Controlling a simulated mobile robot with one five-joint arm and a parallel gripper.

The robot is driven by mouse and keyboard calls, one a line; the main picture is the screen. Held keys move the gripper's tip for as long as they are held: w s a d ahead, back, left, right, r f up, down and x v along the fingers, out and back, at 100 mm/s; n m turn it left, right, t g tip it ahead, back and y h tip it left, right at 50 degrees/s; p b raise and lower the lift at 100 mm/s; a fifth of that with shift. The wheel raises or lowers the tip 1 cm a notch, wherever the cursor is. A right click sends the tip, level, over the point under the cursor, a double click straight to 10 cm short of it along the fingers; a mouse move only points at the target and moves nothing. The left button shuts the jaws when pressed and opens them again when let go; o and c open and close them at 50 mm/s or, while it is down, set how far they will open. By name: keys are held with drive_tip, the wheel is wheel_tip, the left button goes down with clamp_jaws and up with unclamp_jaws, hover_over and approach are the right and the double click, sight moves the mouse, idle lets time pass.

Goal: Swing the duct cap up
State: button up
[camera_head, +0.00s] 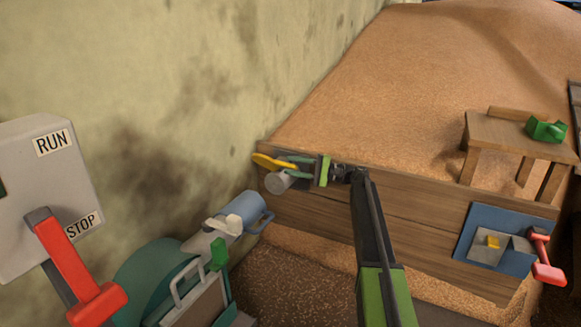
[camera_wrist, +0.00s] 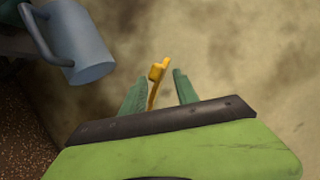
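The blue-grey cylindrical piece with a loop handle (camera_head: 243,207), which looks like the duct cap, is at the end of the grey machine at lower centre-left. It also shows at upper left in the wrist view (camera_wrist: 85,48). My gripper (camera_head: 285,163) is apart from it, above and to its right in the head view. The teal fingers (camera_wrist: 159,78) stand apart, with a gap showing. A thin yellow piece (camera_wrist: 156,73) shows between them, nearer the left finger; I cannot tell whether it touches. The cap's hinge is not clear.
A mottled wall (camera_head: 190,80) is close on the left. A switch box (camera_head: 35,185) with a red lever (camera_head: 78,265) stands at far left. A wooden bin wall (camera_head: 320,215) holds grain behind my arm. A blue panel (camera_head: 470,232) and small wooden table (camera_head: 485,128) are right.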

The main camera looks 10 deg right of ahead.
drive_tip(key=b+v, duration=0.1)
drive_tip(key=v, duration=1.5)
drive_tip(key=shift+b, duration=0.35)
drive_tip(key=shift+d, duration=0.1)
drive_tip(key=s+a+f+n+g+h+p, duration=0.1)
drive_tip(key=s+a+f+h+p, duration=0.1)
drive_tip(key=s+a+f, duration=0.3)
drive_tip(key=s+a+f+g+h+p, duration=0.1)
drive_tip(key=s+a+g+h+p, duration=0.15)
drive_tip(key=a, duration=0.55)
drive_tip(key=s+a+f+n+g+h+p, duration=0.1)
drive_tip(key=s+a+f+h+p, duration=0.15)
drive_tip(key=s+a, duration=0.3)
drive_tip(key=s+a+f+n+g+h+p, duration=0.1)
drive_tip(key=s+f+n+h+p, duration=0.15)
drive_tip(key=s+h, duration=0.45)
drive_tip(key=s+a+f+n+g+h+p, duration=0.1)
drive_tip(key=s+f+n+h+p, duration=0.2)
drive_tip(key=s, duration=0.8)
wheel_tip(320, 180, up, 38)
drive_tip(key=h+p, duration=0.1)
drive_tip(key=p, duration=3.7)
drive_tip(key=shift+d+m, duration=0.35)
drive_tip(key=shift+d, duration=0.15)
